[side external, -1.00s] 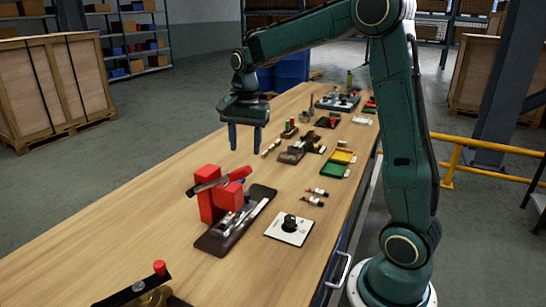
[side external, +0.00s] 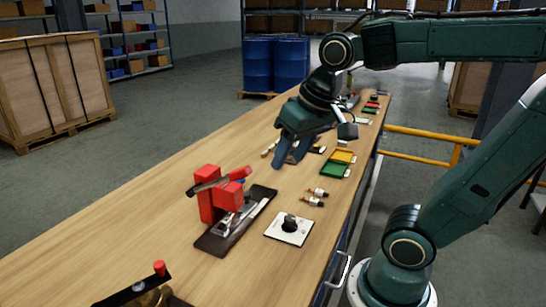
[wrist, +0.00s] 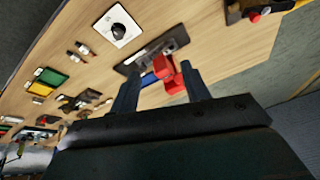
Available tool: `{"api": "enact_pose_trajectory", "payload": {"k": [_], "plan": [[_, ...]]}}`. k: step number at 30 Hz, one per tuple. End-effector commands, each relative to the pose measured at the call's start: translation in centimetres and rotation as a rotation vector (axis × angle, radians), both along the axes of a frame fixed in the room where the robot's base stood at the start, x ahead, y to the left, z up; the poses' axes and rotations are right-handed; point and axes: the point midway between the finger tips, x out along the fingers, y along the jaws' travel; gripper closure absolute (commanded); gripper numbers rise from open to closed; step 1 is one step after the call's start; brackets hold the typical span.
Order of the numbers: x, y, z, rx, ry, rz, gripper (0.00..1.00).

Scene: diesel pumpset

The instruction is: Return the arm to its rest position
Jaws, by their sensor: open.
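My gripper (side external: 291,152) is in the air above the middle of the wooden bench (side external: 110,215), beyond the red device. Its two blue fingers point down in the side view. In the wrist view the fingers (wrist: 158,88) stand apart with nothing held between them. The bench shows behind them, with the red device (wrist: 174,68) seen near the right finger. My gripper hides some of the small parts on the far half of the bench.
The red lever device (side external: 222,195) stands on a dark base. A white plate with a black knob (side external: 289,228) lies beside it. Green and yellow trays (side external: 338,163) lie farther back. Blue drums (side external: 275,64) stand behind the bench. A yellow rail (side external: 420,160) runs at right.

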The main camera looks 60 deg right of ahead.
Motion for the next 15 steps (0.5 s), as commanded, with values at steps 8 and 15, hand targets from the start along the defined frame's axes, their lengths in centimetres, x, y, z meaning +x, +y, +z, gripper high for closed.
{"api": "enact_pose_trajectory", "payload": {"k": [8,15], "plan": [[-4.2,1.4,-1.2,-0.084,-0.077,0.234,0.53],[-5.5,1.8,-1.9,-0.117,-0.103,0.316,0.53]]}}
